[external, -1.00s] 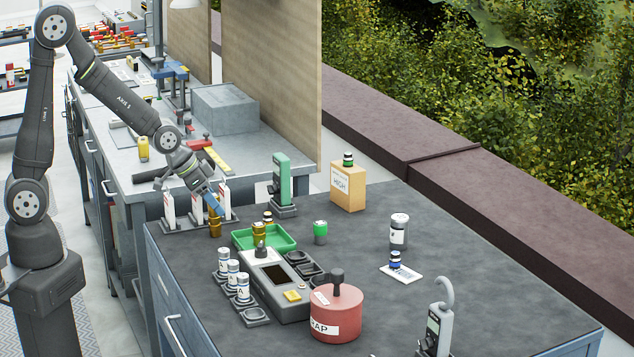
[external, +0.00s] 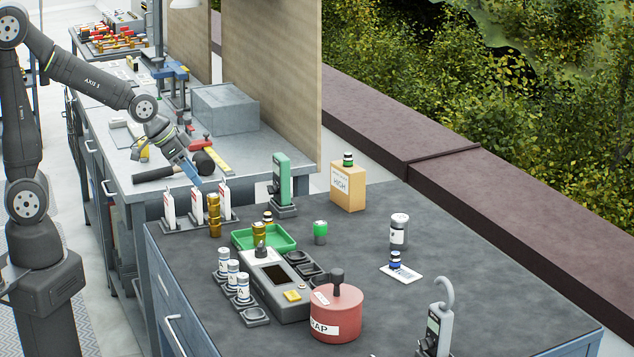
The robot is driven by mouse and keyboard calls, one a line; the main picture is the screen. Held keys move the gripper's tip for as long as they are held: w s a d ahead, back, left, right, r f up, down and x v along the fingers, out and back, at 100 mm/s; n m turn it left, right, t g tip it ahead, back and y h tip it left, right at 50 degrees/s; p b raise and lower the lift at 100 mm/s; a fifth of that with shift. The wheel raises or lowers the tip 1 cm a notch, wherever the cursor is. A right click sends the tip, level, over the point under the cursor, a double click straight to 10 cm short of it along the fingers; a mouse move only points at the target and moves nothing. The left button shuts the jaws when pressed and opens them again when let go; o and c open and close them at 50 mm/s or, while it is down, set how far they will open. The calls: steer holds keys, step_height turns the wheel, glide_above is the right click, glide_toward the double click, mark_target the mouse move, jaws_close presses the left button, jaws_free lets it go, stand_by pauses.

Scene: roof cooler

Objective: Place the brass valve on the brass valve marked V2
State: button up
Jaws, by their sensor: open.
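A brass valve (external: 214,202) shows as the upper part of a gold column at the rack of white tags. It appears to sit upright on another brass valve (external: 215,228). The V2 mark cannot be read at this size. My gripper (external: 196,183) is open and empty, above and to the left of the column, apart from it.
The rack's white tags (external: 169,207) stand close to the column. A green tray (external: 285,238), a green upright device (external: 282,180), a grey meter (external: 270,285) and a red pot (external: 336,315) share the dark bench.

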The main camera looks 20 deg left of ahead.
mark_target(210, 195)
steer(key=shift+v, duration=1.3)
steer(key=shift+f, duration=0.1)
steer(key=x, duration=1.2)
